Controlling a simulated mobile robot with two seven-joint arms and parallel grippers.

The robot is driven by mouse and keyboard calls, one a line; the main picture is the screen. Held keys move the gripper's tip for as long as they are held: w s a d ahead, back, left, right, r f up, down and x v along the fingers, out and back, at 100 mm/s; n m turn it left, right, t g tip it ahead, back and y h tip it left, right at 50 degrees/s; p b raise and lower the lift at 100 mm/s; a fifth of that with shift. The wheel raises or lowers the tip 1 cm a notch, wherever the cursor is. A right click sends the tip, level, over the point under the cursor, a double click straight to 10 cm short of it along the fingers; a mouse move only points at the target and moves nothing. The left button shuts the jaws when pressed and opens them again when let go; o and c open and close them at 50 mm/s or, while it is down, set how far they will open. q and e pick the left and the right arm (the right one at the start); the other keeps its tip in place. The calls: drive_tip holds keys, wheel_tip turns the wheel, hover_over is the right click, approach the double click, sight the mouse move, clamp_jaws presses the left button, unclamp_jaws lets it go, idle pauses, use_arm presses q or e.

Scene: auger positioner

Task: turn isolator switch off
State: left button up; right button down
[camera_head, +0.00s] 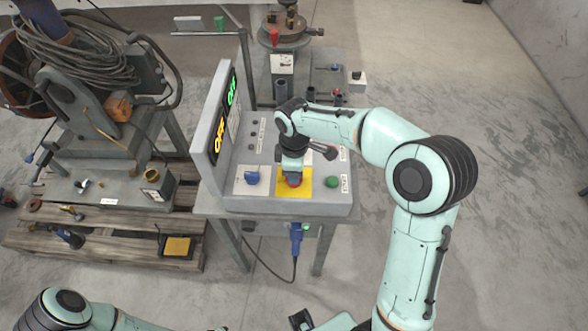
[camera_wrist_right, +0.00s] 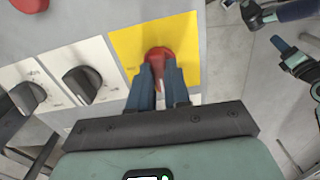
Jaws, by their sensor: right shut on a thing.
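The red isolator switch knob (camera_head: 293,181) sits on a yellow plate (camera_head: 295,193) in the grey control panel. In the right wrist view the red knob (camera_wrist_right: 158,53) stands in front of the yellow plate (camera_wrist_right: 128,45), its grip between the two blue fingers. My right gripper (camera_wrist_right: 160,75) is shut on the knob, with a finger on each side. In the head view my right gripper (camera_head: 292,170) comes down over the knob and hides part of it. A dark part at the bottom edge may be my left gripper (camera_head: 300,319); its fingers are not clear.
A blue knob (camera_head: 252,178) and a green button (camera_head: 332,182) flank the yellow plate. An upright display (camera_head: 213,130) with orange and green lettering stands at the panel's left. A blue plug (camera_head: 296,236) hangs at the table front. A cluttered pallet (camera_head: 110,240) lies left; floor at right is clear.

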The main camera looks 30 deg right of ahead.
use_arm(q)
drive_tip(key=shift+w+r, duration=0.1)
drive_tip(key=shift+r, duration=0.1)
use_arm(e)
drive_tip(key=shift+r+n, duration=0.1)
drive_tip(key=shift+n, duration=0.3)
drive_tip(key=c, duration=1.1)
unclamp_jaws()
use_arm(q)
drive_tip(key=shift+w+r+p, duration=0.8)
drive_tip(key=shift+r+p, duration=0.15)
drive_tip(key=shift+r, duration=0.2)
use_arm(e)
wheel_tip(320, 180, up, 13)
drive_tip(key=shift+r, duration=0.15)
use_arm(q)
drive_tip(key=shift+s, duration=0.15)
